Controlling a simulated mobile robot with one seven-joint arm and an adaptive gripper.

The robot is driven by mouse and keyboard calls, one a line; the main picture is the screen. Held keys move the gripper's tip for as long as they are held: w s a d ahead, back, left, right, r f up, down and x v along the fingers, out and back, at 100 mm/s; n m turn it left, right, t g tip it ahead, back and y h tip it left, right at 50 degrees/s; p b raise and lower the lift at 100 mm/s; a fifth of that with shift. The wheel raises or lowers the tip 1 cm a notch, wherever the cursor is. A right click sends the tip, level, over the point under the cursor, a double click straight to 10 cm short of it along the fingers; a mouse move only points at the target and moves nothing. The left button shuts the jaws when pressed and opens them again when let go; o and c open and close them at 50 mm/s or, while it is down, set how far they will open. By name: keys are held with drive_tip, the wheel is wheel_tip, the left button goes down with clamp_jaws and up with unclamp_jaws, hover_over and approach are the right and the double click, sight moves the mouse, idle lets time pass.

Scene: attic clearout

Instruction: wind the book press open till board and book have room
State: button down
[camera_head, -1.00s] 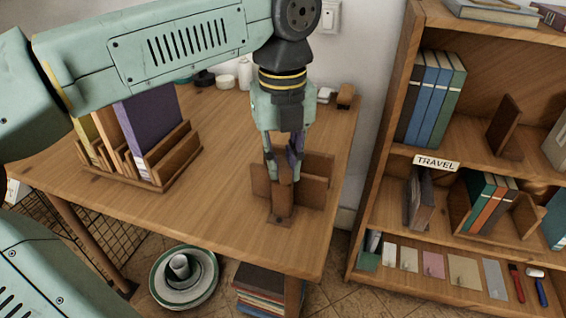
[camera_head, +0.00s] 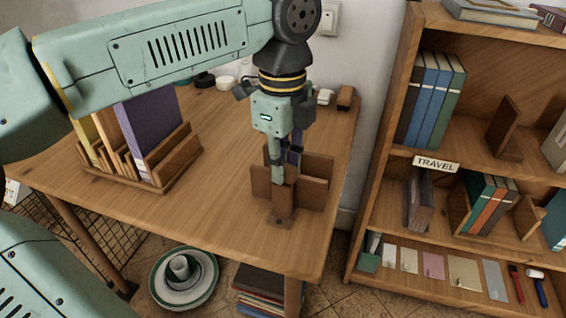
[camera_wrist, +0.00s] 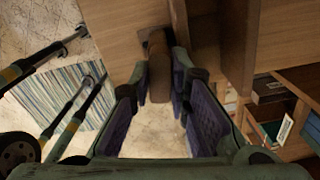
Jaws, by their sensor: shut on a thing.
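The book press (camera_head: 316,193) is a brown wooden frame with upright boards at the front right of the table. A narrow wooden post (camera_head: 283,207) stands on a small foot at its near side. My gripper (camera_head: 285,170) points down over the press from above. In the wrist view my gripper (camera_wrist: 160,88) has its purple-padded fingers on both sides of a rounded brown wooden piece (camera_wrist: 159,66), apparently the press's handle, and is shut on it. The fingers hide part of the press in the head view. Its screw and the width of its gap cannot be made out.
A wooden rack (camera_head: 176,160) with several upright books stands on the left of the table (camera_head: 220,205). Small jars and blocks line the back. A bookcase (camera_head: 378,190) is close on the right. The tabletop between rack and press is clear.

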idle(0.3)
drive_tip(key=n, duration=0.4)
drive_tip(key=c, duration=1.4)
unclamp_jaws()
drive_tip(key=shift+r, duration=0.1)
wheel_tip(320, 180, up, 8)
drive_tip(key=p, duration=0.6)
drive_tip(key=shift+p, duration=0.35)
drive_tip(key=shift+o, duration=0.3)
drive_tip(key=o, duration=0.5)
